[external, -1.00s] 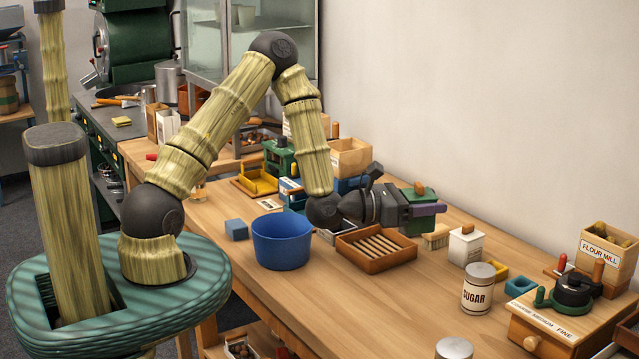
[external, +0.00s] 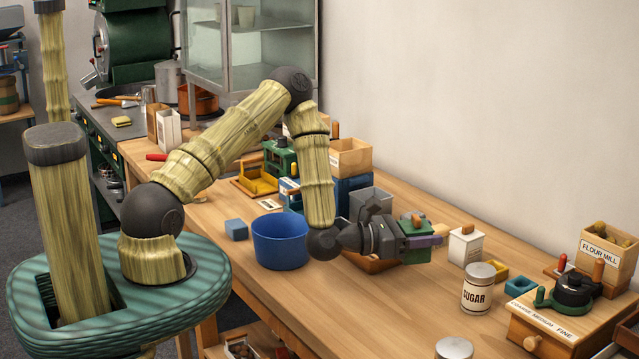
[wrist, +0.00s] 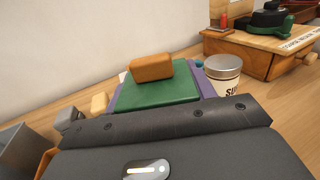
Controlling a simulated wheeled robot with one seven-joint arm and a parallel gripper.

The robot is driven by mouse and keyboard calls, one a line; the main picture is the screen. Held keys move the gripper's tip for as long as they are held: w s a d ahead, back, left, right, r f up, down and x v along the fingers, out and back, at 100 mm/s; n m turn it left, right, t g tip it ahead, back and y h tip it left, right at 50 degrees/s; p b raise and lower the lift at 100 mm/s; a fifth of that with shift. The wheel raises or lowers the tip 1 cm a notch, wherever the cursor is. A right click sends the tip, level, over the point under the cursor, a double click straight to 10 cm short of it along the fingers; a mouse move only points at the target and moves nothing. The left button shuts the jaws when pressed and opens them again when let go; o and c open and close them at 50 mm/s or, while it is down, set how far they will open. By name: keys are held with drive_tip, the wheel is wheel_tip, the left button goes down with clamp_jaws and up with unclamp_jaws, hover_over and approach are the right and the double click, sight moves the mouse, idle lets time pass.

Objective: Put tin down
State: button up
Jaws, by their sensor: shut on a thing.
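My gripper (external: 418,241) is shut on a boxy green thing (wrist: 150,94) with a brown block or handle (wrist: 152,68) on top and purple showing along its side. In the external view it is held low over the middle of the table (external: 350,306). Its underside is hidden, so I cannot tell whether it touches anything below. The white tin marked SUGAR (external: 478,288) stands upright on the table to the right, apart from my gripper. It also shows in the wrist view (wrist: 225,75), just beyond the held thing.
A wooden grinder (external: 560,324) is at right; a blue tub (external: 281,242) is at left. The front middle of the table is clear.

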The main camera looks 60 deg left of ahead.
drive_tip(key=shift+f, duration=1.45)
drive_tip(key=shift+f, duration=2.1)
drive_tip(key=shift+f, duration=0.1)
drive_tip(key=o, duration=1)
drive_tip(key=shift+o, duration=0.2)
drive_tip(key=b+v, duration=0.1)
drive_tip(key=v, duration=1.1)
